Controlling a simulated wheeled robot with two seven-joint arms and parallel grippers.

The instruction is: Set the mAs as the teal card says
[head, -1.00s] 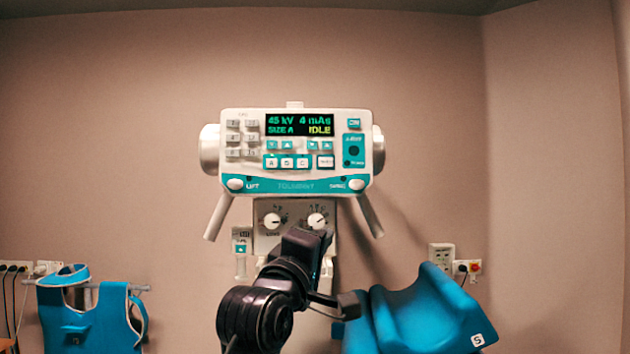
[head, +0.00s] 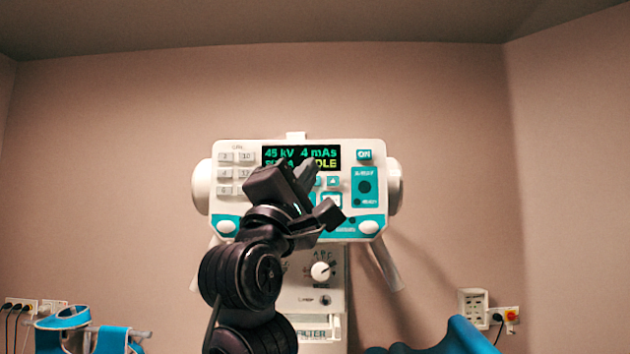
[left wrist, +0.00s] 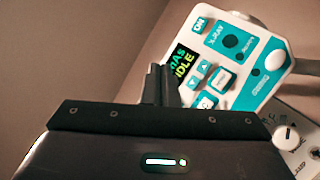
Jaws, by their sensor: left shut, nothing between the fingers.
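The white and teal control panel (head: 230,205) faces me, and its display (head: 301,157) reads 45 kV, 4 mAs; the size and IDLE line is partly covered. My left gripper (head: 309,174) is shut and empty, in front of the panel just below the display. It hides the left arrow keys and part of the lower keys. The right-hand arrow key (head: 333,181) shows beside the fingertips. In the left wrist view, the shut fingers (left wrist: 160,84) are near a pair of teal arrow keys (left wrist: 199,73); contact cannot be told. I cannot make out a teal card. My right gripper is out of view.
A knob (head: 321,271) sits on the column below the panel. An ON key (head: 364,155) and X-ray block (head: 366,188) are at the panel's right. Wall sockets (head: 473,305) and blue padding (head: 458,338) are lower right; a blue apron (head: 65,320) is lower left.

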